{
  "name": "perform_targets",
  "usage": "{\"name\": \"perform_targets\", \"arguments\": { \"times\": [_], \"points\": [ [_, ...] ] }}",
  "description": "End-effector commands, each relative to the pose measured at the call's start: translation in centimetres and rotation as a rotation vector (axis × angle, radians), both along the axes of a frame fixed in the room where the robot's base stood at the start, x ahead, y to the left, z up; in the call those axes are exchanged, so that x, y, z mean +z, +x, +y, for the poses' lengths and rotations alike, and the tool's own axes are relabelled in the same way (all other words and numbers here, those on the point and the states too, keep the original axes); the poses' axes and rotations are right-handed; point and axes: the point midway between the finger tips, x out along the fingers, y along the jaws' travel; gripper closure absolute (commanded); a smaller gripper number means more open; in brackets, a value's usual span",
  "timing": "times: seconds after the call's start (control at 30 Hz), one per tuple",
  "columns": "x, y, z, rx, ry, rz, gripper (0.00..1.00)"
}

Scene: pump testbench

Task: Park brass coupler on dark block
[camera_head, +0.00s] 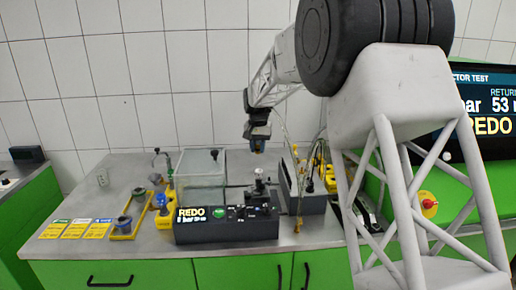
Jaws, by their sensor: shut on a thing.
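My gripper (257,146) hangs pointing down above the back of the bench, to the right of the clear tank. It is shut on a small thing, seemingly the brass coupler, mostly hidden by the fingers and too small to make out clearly. It is held in the air above a small metal valve fitting (260,184). A dark block-like box (311,204) stands to the right of and below the gripper. A thin brownish, brass-coloured piece (298,221) hangs at its front left edge; I cannot tell what it is.
A clear tank (201,178) stands behind the black control box (226,228) showing REDO. Thin hoses (287,140) hang right of the gripper. Yellow stands (127,228) and cards (76,229) lie left.

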Motion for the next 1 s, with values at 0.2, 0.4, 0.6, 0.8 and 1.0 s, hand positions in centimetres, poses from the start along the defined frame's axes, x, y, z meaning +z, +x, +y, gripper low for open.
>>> {"name": "perform_targets", "arguments": {
  "times": [0.2, 0.4, 0.6, 0.8, 1.0],
  "points": [
    [0.0, 0.0, -0.3, 0.0, 0.0, 0.0, 1.0],
    [-0.2, 0.1, -2.5, -0.003, 0.0, 0.0, 1.0],
    [-0.5, 0.2, -6.6, -0.004, 0.0, 0.0, 1.0],
    [-0.8, 0.0, -11.7, -0.005, 0.0, -0.001, 1.0],
    [-1.1, -0.3, -15.6, -0.003, -0.001, -0.002, 1.0]
  ]
}}
